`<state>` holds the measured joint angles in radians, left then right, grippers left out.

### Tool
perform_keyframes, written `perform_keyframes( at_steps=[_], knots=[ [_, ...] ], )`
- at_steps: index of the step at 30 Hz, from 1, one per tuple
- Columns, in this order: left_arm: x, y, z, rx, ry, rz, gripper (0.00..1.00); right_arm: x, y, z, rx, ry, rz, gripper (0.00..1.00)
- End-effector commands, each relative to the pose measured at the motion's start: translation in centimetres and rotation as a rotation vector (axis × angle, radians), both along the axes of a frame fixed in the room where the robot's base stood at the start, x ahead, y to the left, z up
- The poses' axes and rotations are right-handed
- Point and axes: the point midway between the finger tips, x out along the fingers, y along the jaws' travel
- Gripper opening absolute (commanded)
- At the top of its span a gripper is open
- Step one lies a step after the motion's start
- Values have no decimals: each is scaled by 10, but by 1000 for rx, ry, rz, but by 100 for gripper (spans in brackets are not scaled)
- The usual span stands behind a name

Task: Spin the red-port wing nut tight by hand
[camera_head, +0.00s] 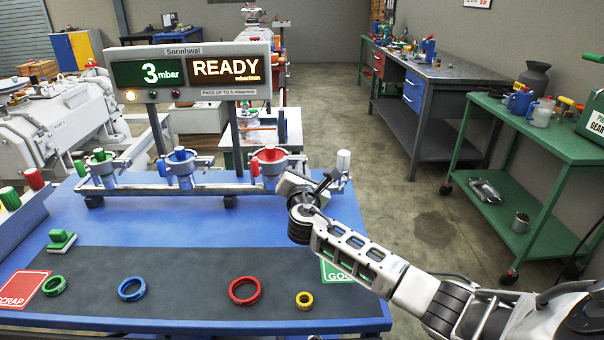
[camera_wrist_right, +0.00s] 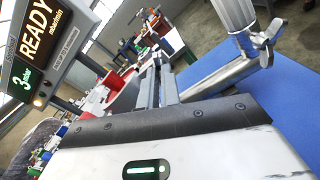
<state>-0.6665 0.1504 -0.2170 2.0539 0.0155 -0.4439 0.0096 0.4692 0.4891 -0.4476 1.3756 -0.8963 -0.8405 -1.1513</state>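The red port (camera_head: 270,158) is the rightmost of the coloured ports on the metal manifold, with a red top and a red grip at its left side. Its wing nut cannot be made out in the head view. My right gripper (camera_head: 331,180) is right of the red port, apart from it, near the manifold's white-topped end post (camera_head: 343,160). In the right wrist view the fingers (camera_wrist_right: 158,80) lie close together, with nothing seen between them. A silver wing nut (camera_wrist_right: 268,42) shows right of the fingers, beside a metal pipe. My left gripper is out of view.
Green (camera_head: 99,158) and blue (camera_head: 180,158) ports stand left of the red one. A display (camera_head: 190,72) reading 3 mbar and READY rises behind. Coloured rings, including a red ring (camera_head: 245,291), lie on the dark mat (camera_head: 190,270) in front. A green cart (camera_head: 540,150) stands right.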

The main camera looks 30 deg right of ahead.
Motion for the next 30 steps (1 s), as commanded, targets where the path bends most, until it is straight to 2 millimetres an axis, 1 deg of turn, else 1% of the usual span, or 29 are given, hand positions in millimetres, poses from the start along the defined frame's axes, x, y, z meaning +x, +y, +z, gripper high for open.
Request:
perform_keyframes(
  at_steps=[14, 15, 16, 17, 26, 30],
  knots=[
    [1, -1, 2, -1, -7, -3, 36, 0, 0, 0, 12, -6, 0, 0],
    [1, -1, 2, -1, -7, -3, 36, 0, 0, 0, 12, -6, 0, 13],
    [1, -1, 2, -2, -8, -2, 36, 0, 0, 0, 11, -6, 0, 22],
    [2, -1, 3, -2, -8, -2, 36, 0, 0, 0, 11, -6, 0, 27],
    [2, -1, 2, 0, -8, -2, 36, -1, 1, 0, 10, -5, 0, 27],
    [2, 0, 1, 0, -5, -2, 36, -11, 7, -1, 10, -5, 2, 27]
  ],
)
